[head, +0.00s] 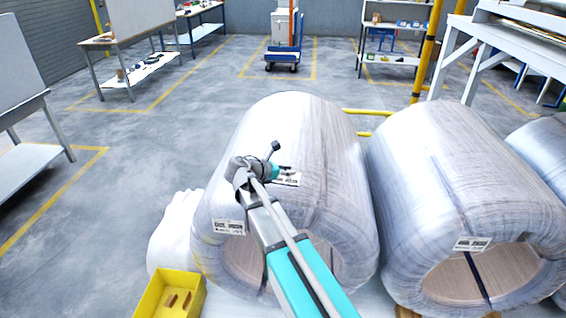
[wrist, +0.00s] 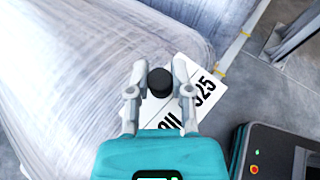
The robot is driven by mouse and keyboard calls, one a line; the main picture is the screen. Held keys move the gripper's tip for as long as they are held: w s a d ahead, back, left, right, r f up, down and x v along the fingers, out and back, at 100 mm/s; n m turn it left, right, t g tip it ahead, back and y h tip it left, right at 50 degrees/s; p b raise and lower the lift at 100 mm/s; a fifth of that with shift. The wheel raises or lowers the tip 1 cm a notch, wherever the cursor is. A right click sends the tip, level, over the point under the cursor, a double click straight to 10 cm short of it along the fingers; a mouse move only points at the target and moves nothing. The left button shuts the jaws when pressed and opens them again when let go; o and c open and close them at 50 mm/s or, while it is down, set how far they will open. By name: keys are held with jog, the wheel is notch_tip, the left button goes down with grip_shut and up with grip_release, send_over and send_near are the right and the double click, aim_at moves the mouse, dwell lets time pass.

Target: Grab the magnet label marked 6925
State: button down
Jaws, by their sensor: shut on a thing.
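The magnet label (wrist: 206,88) is a white card with black print and a round black knob (wrist: 160,82). I cannot tell whether the label touches the coil.
Another label (head: 229,227) is on the left coil's front, and one (head: 472,244) is on the right coil (head: 440,170). A yellow bin (head: 170,292) stands at the lower left. The floor (head: 130,165) left of the coils is open. A blue cart (head: 283,54) stands at the back.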

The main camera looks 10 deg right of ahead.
aim_at(292, 185)
jog(key=s, duration=0.1)
jog(key=s+r+p, duration=0.1)
jog(key=s, duration=0.1)
jog(key=s+r, duration=0.1)
jog(key=s, duration=0.1)
jog(key=shift+d+r+p, duration=0.1)
jog(key=shift+r+p, duration=0.05)
jog(key=shift+p, duration=0.2)
jog(key=shift+s, duration=0.1)
